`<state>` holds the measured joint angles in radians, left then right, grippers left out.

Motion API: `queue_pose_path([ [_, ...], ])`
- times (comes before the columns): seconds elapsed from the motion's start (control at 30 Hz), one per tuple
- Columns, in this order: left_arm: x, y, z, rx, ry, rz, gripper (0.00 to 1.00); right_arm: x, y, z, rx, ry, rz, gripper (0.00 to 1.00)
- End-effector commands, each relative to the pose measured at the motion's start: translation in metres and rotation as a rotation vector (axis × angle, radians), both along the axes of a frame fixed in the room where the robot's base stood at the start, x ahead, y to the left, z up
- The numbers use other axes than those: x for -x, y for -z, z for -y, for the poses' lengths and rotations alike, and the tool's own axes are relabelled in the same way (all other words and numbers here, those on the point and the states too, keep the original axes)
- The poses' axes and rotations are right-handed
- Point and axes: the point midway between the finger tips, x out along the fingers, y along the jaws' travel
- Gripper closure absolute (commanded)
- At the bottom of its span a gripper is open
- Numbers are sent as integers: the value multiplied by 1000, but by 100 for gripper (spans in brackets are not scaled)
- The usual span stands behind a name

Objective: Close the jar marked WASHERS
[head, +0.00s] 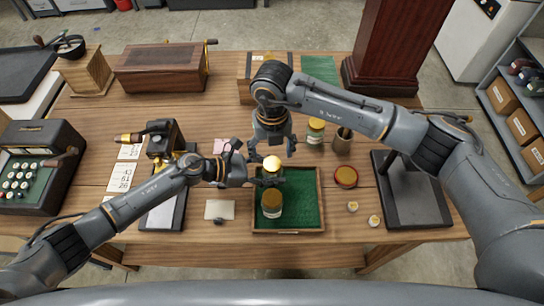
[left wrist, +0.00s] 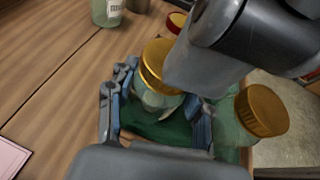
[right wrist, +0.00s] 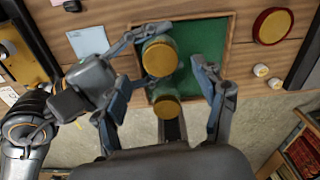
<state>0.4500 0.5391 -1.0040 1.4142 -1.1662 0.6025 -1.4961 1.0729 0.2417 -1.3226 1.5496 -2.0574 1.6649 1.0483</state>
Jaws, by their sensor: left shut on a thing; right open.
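A glass jar with a gold lid (head: 272,163) stands at the green tray's far edge. My left gripper (head: 264,176) is shut around its body; the jar also shows between the fingers in the left wrist view (left wrist: 156,100). Its lid sits on top; I cannot tell whether it is fully seated. My right gripper (head: 273,147) is open above it, its fingers spread either side in the right wrist view (right wrist: 165,92). A second gold-lidded jar (head: 272,204) stands nearer in the tray. A third jar (head: 315,131) stands behind on the table. I cannot read WASHERS on any label.
The green-lined tray (head: 310,228) has bare room on its right. A red-rimmed round dish (head: 345,177) and two small pale pieces (head: 352,206) lie right of it. A brown cup (head: 342,141) stands behind. A black stand (head: 410,205) is at the right, a cash register (head: 38,165) far left.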

Motion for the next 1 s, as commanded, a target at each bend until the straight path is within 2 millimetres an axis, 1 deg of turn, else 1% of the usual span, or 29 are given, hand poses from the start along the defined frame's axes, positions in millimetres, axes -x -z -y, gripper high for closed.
queue_pose_path([
  [0.03,0,0,0,-1,0,0,100,-1,-13,0,-1,-2,5,29],
  [0.2,0,1,0,-1,0,0,100,-1,-49,0,-1,-1,4,29],
  [0.3,0,1,0,-1,0,0,100,-1,-65,0,-1,-1,3,29],
  [0.4,0,1,0,-1,0,0,100,0,-76,0,-1,0,2,29],
  [0.53,0,1,0,-1,0,0,100,0,-83,0,1,-1,0,29],
  [0.8,0,1,0,-1,0,0,100,0,-83,0,0,-1,0,29],
  [0.83,0,1,0,-1,0,0,43,0,-83,0,0,-1,0,29],
  [0.93,0,0,0,-1,0,0,22,0,-83,0,0,-1,0,29],
  [1.0,0,0,0,-1,0,0,22,0,-83,0,0,-1,0,29],
])
